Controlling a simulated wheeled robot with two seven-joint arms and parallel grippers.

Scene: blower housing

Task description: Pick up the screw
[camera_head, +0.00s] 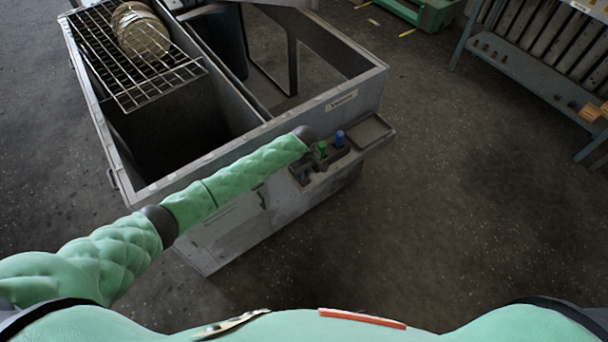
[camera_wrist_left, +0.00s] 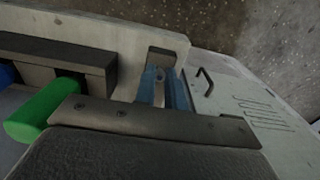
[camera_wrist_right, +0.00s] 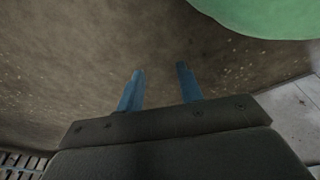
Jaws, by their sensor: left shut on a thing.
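The fingertips are at a notch in the grey ledge of the machine. In the head view the left arm reaches to the small holder on the machine's front, and the left gripper (camera_head: 304,174) is partly hidden by its own wrist; I cannot make out the screw there. My right gripper (camera_wrist_right: 160,88) shows only in the right wrist view, open and empty, above the dark floor.
The holder (camera_head: 335,157) has a green handle (camera_head: 322,148) and a blue handle (camera_head: 340,138) standing in it, close to the left gripper. The grey metal frame (camera_head: 362,90) carries a wire rack (camera_head: 150,75). A shelf unit (camera_head: 520,65) stands at the right. Floor between is free.

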